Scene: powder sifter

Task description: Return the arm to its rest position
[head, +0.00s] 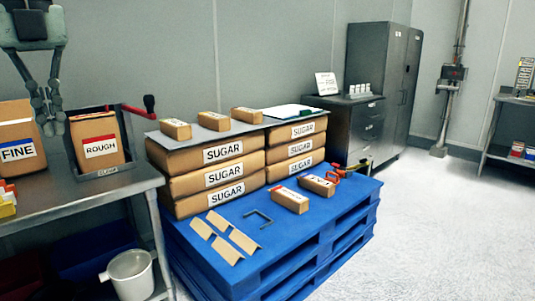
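My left gripper (50,118) hangs at the upper left with its fingers pointing down. The fingers slant towards each other, but I cannot tell whether the tips meet or stand apart. Nothing is clearly seen held in it. It is in front of the gap between a brown FINE bag (16,135) and a brown ROUGH bag (98,150). Whether it touches either bag is unclear. My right gripper is not in view.
A metal bench (90,196) carries the bags and a red-handled crank (148,103). Stacked SUGAR sacks (225,174) and small packets stand on a blue pallet (285,236). A white bucket (130,276) is below the bench. A dark cabinet (383,62) stands behind. The floor at right is clear.

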